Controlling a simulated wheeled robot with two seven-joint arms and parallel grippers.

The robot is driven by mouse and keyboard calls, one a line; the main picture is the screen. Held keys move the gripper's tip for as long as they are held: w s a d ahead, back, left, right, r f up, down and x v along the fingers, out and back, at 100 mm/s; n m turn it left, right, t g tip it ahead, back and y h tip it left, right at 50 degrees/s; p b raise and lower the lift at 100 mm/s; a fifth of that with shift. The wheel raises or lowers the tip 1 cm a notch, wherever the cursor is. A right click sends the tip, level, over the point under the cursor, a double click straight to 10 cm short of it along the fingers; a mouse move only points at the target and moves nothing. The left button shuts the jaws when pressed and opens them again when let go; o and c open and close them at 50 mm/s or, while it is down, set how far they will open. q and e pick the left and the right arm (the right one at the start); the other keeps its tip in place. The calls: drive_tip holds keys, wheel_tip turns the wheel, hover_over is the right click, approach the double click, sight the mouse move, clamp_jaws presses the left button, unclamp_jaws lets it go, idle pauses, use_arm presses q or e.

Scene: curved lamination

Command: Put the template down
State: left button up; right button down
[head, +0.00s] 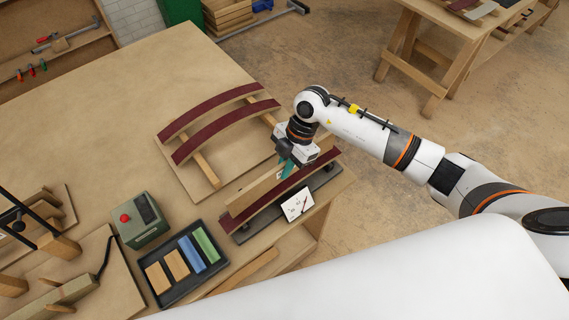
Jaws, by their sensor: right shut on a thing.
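A long, gently curved wooden piece with a dark red face (252,212), which looks like the template, is at the table's right corner. It lies along a dark grey base (245,232); I cannot tell whether it touches that base. My right gripper (287,170) comes down from above with teal fingers and is shut on this piece near its middle. The gripper hides part of it. Two similar dark red curved strips (215,110) lie across wooden bars on a board to the left. My left gripper is not in view.
A white card with a pen (298,205) lies by the grey base. A dark tray (185,292) holds wooden, blue and green blocks. A grey-green box with a red button (141,220) stands beside it. The table's far left part is clear.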

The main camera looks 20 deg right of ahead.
drive_tip(key=shift+f+b, duration=0.3)
drive_tip(key=shift+f, duration=0.3)
drive_tip(key=c, duration=1.5)
unclamp_jaws()
drive_tip(key=shift+r, duration=0.3)
drive_tip(key=b+v, duration=0.2)
drive_tip(key=v, duration=1)
drive_tip(key=shift+r, duration=0.35)
drive_tip(key=shift+a, duration=0.1)
